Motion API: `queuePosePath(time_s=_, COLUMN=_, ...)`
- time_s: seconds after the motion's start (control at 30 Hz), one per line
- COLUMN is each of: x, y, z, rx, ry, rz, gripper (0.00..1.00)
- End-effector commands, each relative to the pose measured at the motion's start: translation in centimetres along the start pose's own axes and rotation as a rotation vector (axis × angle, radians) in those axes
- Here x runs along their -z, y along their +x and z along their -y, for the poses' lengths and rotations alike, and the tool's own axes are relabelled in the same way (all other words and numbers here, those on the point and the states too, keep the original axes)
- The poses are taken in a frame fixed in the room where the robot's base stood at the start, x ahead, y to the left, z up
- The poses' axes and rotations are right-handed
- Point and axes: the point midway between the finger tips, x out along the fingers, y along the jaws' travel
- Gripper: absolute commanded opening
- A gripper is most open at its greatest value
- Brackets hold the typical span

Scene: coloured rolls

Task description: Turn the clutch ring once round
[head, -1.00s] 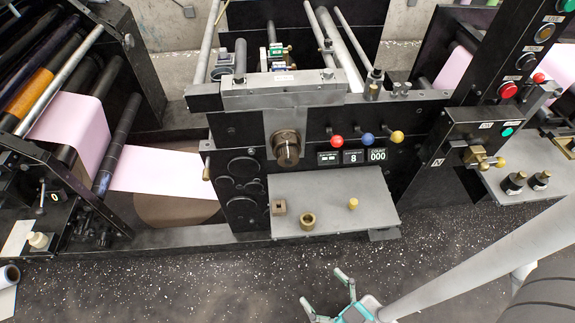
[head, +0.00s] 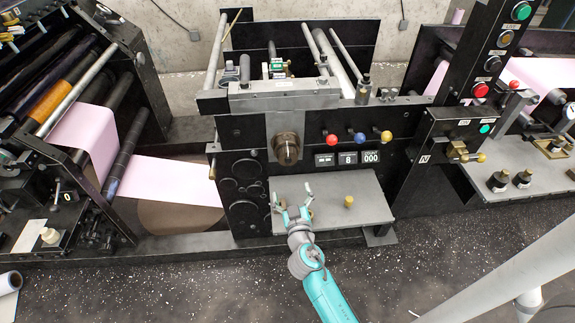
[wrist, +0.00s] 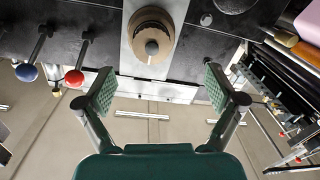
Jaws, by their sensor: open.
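My gripper (head: 293,200) is open and empty, below the ring and in front of the grey shelf. In the wrist view its two padded fingers (wrist: 160,88) are spread wide, apart from the ring and lower in the picture. Nothing is between them.
The grey shelf (head: 377,208) below the ring holds a yellow peg (head: 349,202); my gripper hides other small pieces there. Red (head: 331,139), blue (head: 359,138) and yellow (head: 386,135) knobs stick out right of the ring. A pink web (head: 175,180) runs at the left.

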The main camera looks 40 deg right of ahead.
Motion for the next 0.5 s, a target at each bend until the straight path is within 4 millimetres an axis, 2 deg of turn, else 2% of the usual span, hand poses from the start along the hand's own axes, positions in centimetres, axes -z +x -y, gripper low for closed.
queuePosePath(time_s=0.03, x=0.7, y=1.2, z=-0.4, rx=-0.022, ry=0.000, rz=-0.011, gripper=0.93)
queuePosePath(time_s=0.1, x=1.2, y=2.2, z=-0.8, rx=-0.044, ry=0.000, rz=-0.019, gripper=0.93)
queuePosePath(time_s=0.37, x=1.8, y=4.2, z=-1.2, rx=-0.063, ry=0.000, rz=-0.028, gripper=0.93)
queuePosePath(time_s=0.5, x=1.9, y=6.3, z=-1.4, rx=-0.063, ry=-0.001, rz=-0.028, gripper=0.93)
